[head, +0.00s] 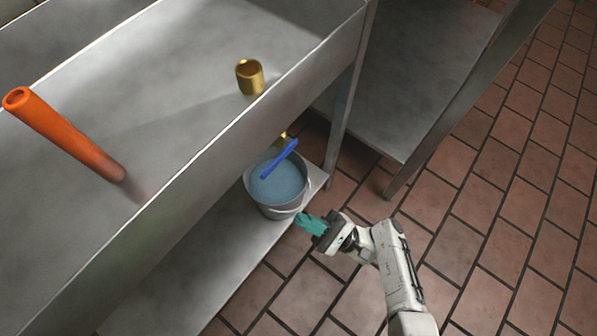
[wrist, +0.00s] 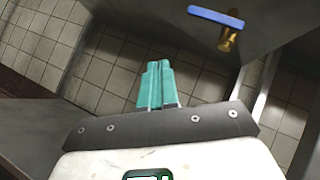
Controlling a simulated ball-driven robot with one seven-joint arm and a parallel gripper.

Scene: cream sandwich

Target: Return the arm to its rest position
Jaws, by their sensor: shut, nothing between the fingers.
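My gripper (head: 311,224) is at the end of my white arm in the head view, low over the tiled floor. Its teal fingers are closed together with nothing between them. They also show in the wrist view (wrist: 156,86). The fingertips are just right of a metal bucket (head: 280,209) filled with something blue; I cannot tell whether they touch its rim.
The bucket stands on the lower shelf (head: 215,262) of a metal sink table. A blue-handled brass tap (head: 279,160) is above it, also in the wrist view (wrist: 217,17). An orange tube (head: 65,133) and a brass cylinder (head: 250,77) are above. Open floor lies right.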

